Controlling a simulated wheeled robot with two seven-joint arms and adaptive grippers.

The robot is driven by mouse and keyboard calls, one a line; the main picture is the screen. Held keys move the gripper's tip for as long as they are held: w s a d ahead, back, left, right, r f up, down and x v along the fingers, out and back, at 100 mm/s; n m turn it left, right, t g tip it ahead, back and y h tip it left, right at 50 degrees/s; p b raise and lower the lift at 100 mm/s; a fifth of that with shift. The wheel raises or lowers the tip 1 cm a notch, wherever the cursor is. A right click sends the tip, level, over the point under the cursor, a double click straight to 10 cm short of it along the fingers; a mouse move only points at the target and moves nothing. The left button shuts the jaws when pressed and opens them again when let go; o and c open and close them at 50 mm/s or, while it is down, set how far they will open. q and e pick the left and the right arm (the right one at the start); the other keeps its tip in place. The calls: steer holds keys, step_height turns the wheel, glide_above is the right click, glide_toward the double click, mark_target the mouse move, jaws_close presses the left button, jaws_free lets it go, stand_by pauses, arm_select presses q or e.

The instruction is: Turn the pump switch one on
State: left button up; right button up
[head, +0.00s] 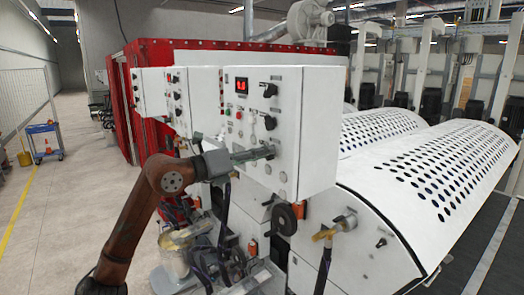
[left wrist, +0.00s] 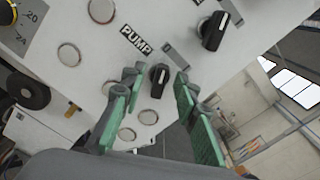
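The pump switch (left wrist: 159,80) is a small black rotary knob with a pale pointer line, beside a black label reading PUMP (left wrist: 136,40) on the white panel. My left gripper (left wrist: 157,84) is open, with its green-padded fingers on either side of the knob; a gap shows on both sides, and I cannot tell how deep the fingertips reach. In the head view my left gripper (head: 256,154) is at the lower front of the white control box (head: 312,125) and hides the switch there. My right gripper is not in view.
A larger black knob (left wrist: 214,31) sits close by on the panel. The box front also has a red display (head: 242,86) and another knob (head: 270,90). A dark handwheel (head: 287,218) is below the box. White perforated covers (head: 440,165) extend right. Open floor lies left.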

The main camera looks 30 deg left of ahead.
arm_select(q)
steer(key=shift+c, duration=0.2)
jaws_close()
steer(key=shift+m, duration=0.3)
steer(key=shift+d+m+b, duration=0.15)
steer(key=shift+m+b, duration=0.2)
steer(key=shift+m, duration=2.45)
steer(key=shift+d+m+b, duration=0.1)
steer(key=shift+m+b, duration=0.2)
steer(key=shift+m, duration=2.5)
